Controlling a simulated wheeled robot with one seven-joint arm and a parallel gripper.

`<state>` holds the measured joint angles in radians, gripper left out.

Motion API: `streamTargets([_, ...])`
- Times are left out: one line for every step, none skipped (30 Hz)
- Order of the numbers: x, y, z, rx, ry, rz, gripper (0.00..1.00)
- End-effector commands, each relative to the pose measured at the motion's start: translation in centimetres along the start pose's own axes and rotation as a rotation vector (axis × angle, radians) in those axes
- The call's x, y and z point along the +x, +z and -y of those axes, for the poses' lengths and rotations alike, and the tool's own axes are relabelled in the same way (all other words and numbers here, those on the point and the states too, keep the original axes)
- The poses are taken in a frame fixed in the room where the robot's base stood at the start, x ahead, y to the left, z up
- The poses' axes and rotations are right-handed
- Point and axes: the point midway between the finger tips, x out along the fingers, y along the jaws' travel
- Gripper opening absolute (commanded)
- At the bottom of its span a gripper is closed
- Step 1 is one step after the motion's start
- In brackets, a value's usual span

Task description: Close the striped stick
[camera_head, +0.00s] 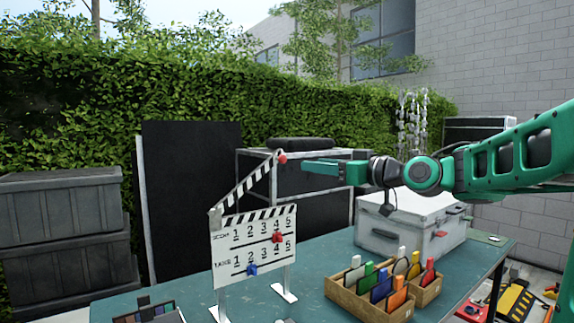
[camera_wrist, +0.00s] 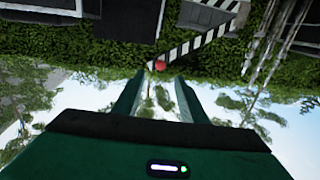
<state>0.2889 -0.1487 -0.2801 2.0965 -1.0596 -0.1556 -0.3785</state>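A white clapperboard (camera_head: 253,250) with two rows of numbers stands upright on the table, with a red slider and a blue slider on it. Its striped stick (camera_head: 246,186) is raised at a steep slant from the hinge at the board's left top corner. A red knob (camera_head: 283,158) is at the stick's upper end. My gripper (camera_head: 305,167) is just right of the knob, at about its height. In the wrist view, my gripper (camera_wrist: 162,80) is open and empty. The red knob (camera_wrist: 160,65) shows just past the fingertips, and the striped stick (camera_wrist: 200,45) runs off to the right.
The teal table (camera_head: 320,262) carries a light metal case (camera_head: 410,222) at the right and a wooden box (camera_head: 372,308) of coloured items in front. A dark palette (camera_head: 150,313) lies at the front left. Black panels and cases stand behind. Air around the stick is clear.

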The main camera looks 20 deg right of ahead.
Motion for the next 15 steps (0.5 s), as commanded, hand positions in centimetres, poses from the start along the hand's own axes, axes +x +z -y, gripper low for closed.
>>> streamTargets([0.3, -0.3, 0.1, -0.002, -0.005, -0.012, 0.38])
streamTargets([0.5, -0.5, 0.1, -0.003, -0.006, -0.015, 0.38])
streamTargets([0.8, -0.5, 0.1, -0.004, -0.007, -0.016, 0.38])
streamTargets([1.1, -0.5, 0.1, -0.004, -0.007, -0.015, 0.38])
streamTargets([1.5, -0.5, 0.1, -0.003, -0.007, -0.015, 0.38])
streamTargets([2.1, -0.4, 0.2, -0.003, -0.009, -0.014, 0.38])
streamTargets([2.6, -0.4, 0.1, -0.003, -0.008, -0.014, 0.38])
streamTargets([3.1, -0.5, 0.1, -0.003, -0.007, -0.015, 0.38])
streamTargets([3.8, -0.5, 0.1, -0.004, -0.008, -0.014, 0.38])
streamTargets([4.4, -0.4, 0.1, -0.003, -0.007, -0.013, 0.38])
streamTargets([4.9, -0.4, 0.1, -0.002, -0.008, -0.012, 0.38])
streamTargets([5.6, -0.5, 0.1, -0.003, -0.008, -0.014, 0.38])
streamTargets([6.2, -0.5, 0.1, -0.003, -0.007, -0.014, 0.38])
streamTargets([6.7, -0.5, 0.1, -0.003, -0.008, -0.013, 0.38])
streamTargets([7.3, -0.5, 0.1, -0.003, -0.006, -0.013, 0.38])
